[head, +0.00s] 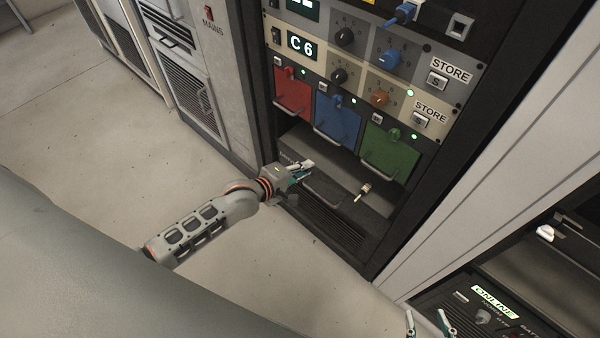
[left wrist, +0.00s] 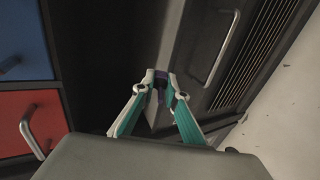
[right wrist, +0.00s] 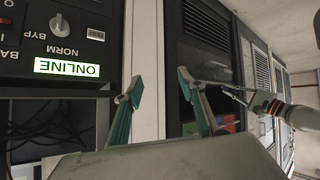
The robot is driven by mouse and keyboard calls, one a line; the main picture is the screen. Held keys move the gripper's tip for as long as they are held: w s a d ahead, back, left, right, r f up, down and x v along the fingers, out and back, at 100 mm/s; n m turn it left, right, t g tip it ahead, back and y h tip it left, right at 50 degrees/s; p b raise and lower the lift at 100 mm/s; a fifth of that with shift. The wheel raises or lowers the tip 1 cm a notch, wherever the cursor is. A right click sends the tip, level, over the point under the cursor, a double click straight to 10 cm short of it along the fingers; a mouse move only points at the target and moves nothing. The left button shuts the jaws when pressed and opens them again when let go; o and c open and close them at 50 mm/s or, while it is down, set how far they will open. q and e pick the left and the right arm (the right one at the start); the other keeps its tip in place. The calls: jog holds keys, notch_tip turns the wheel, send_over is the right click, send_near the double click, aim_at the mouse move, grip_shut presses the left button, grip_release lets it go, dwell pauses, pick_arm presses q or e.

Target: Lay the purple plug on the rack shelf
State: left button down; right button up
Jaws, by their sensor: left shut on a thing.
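My left gripper (head: 304,170) is at the left part of the dark rack shelf (head: 340,172), below the coloured drawers. In the left wrist view its fingertips (left wrist: 160,82) are shut on the small, dark purple plug (left wrist: 160,77). The fingers hide much of the plug, and it cannot be made out in the head view. I cannot tell whether the plug touches the shelf. My right gripper (head: 428,322) is at the bottom right of the head view, far from the plug. In the right wrist view its fingertips (right wrist: 153,87) are apart with nothing between them.
A small cream and brass object (head: 363,191) lies on the shelf to the right. Red (head: 292,94), blue (head: 337,120) and green (head: 390,153) drawers with handles hang above. A vented panel with a handle (head: 322,190) is below. Another rack with an ONLINE sign (head: 494,301) stands right.

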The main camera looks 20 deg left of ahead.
aim_at(322, 161)
pick_arm(q)
jog(key=shift+b+x, duration=0.6)
jog(key=shift+x, duration=0.6)
jog(key=shift+w+d+r+b, duration=0.1)
jog(key=shift+w+d+b, duration=0.1)
jog(key=shift+w, duration=0.4)
jog(key=shift+w+d+r+b, duration=0.1)
jog(key=shift+w+d, duration=0.15)
jog(key=shift+w, duration=0.35)
jog(key=shift+w+d, duration=0.3)
jog(key=shift+w, duration=0.35)
jog(key=shift+x, duration=0.85)
jog(key=shift+w+r+b, duration=0.15)
jog(key=shift+w+b, duration=0.15)
jog(key=shift+w, duration=0.05)
pick_arm(e)
jog(key=shift+w+a+f, duration=0.1)
jog(key=shift+w+a, duration=0.15)
jog(key=shift+a, duration=0.05)
pick_arm(q)
jog(key=c, duration=2)
grip_release()
jog(key=shift+o, duration=0.2)
